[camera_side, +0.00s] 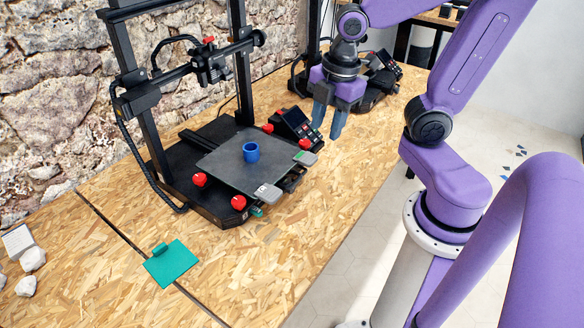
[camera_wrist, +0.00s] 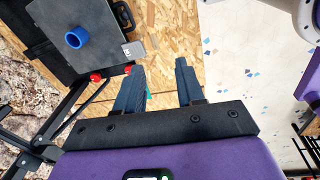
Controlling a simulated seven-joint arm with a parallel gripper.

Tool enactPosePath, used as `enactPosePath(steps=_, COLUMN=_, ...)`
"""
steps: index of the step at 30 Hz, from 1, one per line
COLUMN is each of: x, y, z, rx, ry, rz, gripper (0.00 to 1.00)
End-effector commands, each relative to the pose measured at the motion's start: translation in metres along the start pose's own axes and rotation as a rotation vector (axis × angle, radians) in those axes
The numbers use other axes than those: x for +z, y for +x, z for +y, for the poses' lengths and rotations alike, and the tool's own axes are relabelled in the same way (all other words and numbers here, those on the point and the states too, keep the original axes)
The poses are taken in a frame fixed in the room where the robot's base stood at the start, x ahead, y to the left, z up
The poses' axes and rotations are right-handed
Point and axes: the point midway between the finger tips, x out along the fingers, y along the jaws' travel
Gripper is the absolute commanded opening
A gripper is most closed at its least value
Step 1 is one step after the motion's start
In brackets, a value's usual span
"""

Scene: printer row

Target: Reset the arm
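My gripper (camera_side: 328,122) hangs with its blue fingers pointing down, to the right of the near printer and above the board table. In the wrist view my gripper (camera_wrist: 158,80) has its two fingers apart with nothing between them, so it is open and empty. A blue ring-shaped cup (camera_side: 251,152) stands on the grey print bed (camera_side: 222,166) of the near printer. The blue cup also shows in the wrist view (camera_wrist: 77,38) at the upper left, well away from the fingers.
The near printer's black frame (camera_side: 160,110) and a control screen (camera_side: 297,124) stand close to my gripper. A second printer (camera_side: 375,92) is behind it. A teal plate (camera_side: 171,262) lies on the wooden table (camera_side: 290,250), whose front right is clear. White stones (camera_side: 32,259) lie at left.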

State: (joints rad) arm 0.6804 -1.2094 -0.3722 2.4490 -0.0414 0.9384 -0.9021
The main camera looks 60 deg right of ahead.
Motion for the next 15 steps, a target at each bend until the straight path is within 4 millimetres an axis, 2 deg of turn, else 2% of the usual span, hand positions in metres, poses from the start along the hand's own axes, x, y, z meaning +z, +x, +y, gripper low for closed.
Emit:
enactPosePath(steps=6, x=-0.019, y=0.007, z=-0.04, rx=-0.049, ry=0.121, rz=0.001, gripper=0.38)
enactPosePath(steps=15, x=-0.031, y=0.012, z=-0.096, rx=-0.096, ry=0.288, rz=-0.026, gripper=0.38)
